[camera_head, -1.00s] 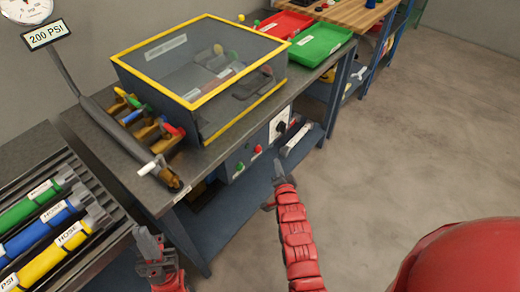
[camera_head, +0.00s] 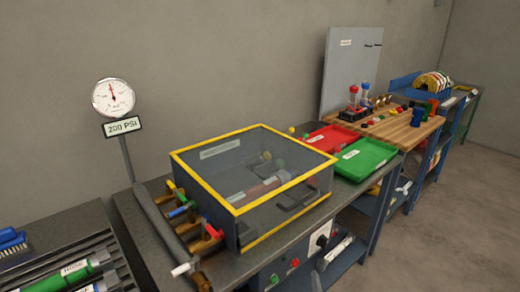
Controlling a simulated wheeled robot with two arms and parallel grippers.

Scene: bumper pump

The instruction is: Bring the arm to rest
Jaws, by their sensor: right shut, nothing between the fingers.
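The rest of the right arm is below the picture. My left gripper is out of view.
A yellow-edged clear box (camera_head: 250,180) stands on the grey bench, with colored-handled valves (camera_head: 190,215) at its left. A gauge (camera_head: 113,98) rises behind. The red tray (camera_head: 330,137) and green tray (camera_head: 365,159) lie right. Open floor (camera_head: 430,245) is at lower right.

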